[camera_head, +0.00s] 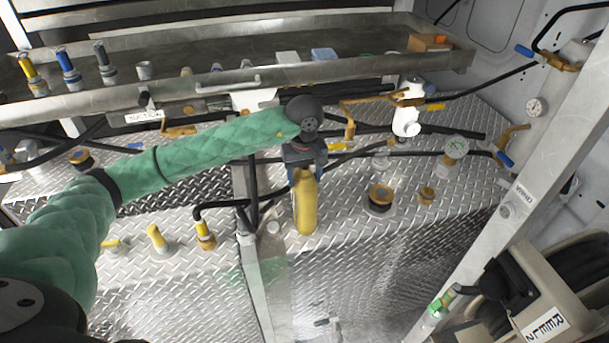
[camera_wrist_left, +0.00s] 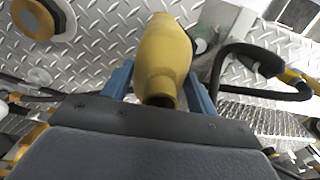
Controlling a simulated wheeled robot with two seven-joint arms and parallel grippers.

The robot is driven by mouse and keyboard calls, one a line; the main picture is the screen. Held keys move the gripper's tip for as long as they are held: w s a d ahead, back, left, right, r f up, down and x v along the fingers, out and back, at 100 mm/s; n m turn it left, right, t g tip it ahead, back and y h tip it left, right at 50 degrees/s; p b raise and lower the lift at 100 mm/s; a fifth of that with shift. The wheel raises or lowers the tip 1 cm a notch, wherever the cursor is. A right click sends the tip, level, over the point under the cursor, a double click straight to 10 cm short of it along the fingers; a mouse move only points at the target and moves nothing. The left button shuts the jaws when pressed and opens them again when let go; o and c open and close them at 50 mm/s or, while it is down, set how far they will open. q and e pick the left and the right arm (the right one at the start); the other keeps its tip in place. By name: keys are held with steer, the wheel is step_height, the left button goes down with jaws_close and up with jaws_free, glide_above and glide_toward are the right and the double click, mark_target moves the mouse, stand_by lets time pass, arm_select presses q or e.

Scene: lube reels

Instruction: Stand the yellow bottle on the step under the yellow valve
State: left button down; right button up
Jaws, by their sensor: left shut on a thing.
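The yellow bottle (camera_head: 305,208) is upright in the head view, near the centre, in front of the diamond-plate surface. My left gripper (camera_head: 304,172) is shut on its upper part from above and behind. In the left wrist view the yellow bottle (camera_wrist_left: 163,55) lies between the two blue fingers (camera_wrist_left: 160,88). I cannot tell whether its base touches the plate. My right gripper is not in view.
A clear bottle (camera_head: 273,245) stands left of the yellow bottle, near the metal post (camera_head: 250,270). Other yellow handles (camera_head: 156,236) are on the left step. A tray (camera_head: 215,85) runs along the back.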

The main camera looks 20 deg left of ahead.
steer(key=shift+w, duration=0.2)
arm_select(q)
steer(key=shift+f, duration=0.1)
steer(key=shift+c, duration=2.2)
jaws_free()
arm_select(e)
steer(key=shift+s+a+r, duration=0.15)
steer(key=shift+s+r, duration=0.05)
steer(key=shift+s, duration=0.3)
arm_select(q)
steer(key=shift+r, duration=0.25)
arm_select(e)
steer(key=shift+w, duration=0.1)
